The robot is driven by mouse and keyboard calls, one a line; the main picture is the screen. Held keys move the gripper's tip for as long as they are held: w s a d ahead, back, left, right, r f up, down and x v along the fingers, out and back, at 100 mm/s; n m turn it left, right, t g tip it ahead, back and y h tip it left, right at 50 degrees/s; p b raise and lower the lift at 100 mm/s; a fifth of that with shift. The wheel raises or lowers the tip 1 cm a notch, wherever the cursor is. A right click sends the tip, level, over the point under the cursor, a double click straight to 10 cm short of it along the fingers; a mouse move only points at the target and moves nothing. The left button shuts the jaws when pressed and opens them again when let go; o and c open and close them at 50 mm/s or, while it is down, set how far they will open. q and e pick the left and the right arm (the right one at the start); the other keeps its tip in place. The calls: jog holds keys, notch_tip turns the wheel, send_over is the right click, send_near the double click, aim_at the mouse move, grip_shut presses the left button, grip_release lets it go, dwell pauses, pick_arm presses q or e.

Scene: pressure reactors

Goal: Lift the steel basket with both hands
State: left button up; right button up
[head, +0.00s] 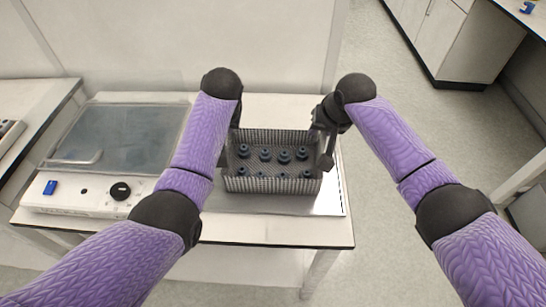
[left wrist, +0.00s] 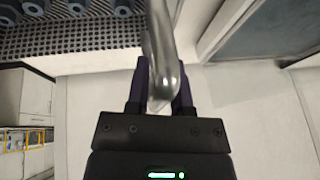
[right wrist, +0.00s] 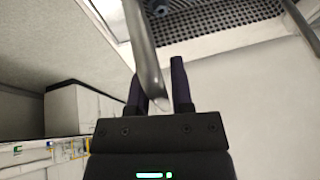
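The steel basket (head: 272,185) is a grey mesh box in the middle of the head view, resting on a table and holding several dark blue knobbed parts. My right gripper (head: 326,150) is at its right end. In the right wrist view, its fingers (right wrist: 158,88) stand apart, with a steel handle bar (right wrist: 143,50) between them and a gap beside the right finger. My left gripper is hidden behind my forearm in the head view. In the left wrist view, its fingers (left wrist: 162,88) stand apart on either side of a steel handle bar (left wrist: 160,40); contact is unclear.
A thin metal plate (head: 333,200) lies under the basket. A hotplate-like device (head: 95,200) with a black knob and blue switch stands at the left of the table (head: 290,232). A wall rises behind it. Cabinets (head: 440,40) stand at the back right, with open floor between.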

pick_arm(q)
grip_shut()
pick_arm(e)
grip_shut()
dwell(0.8)
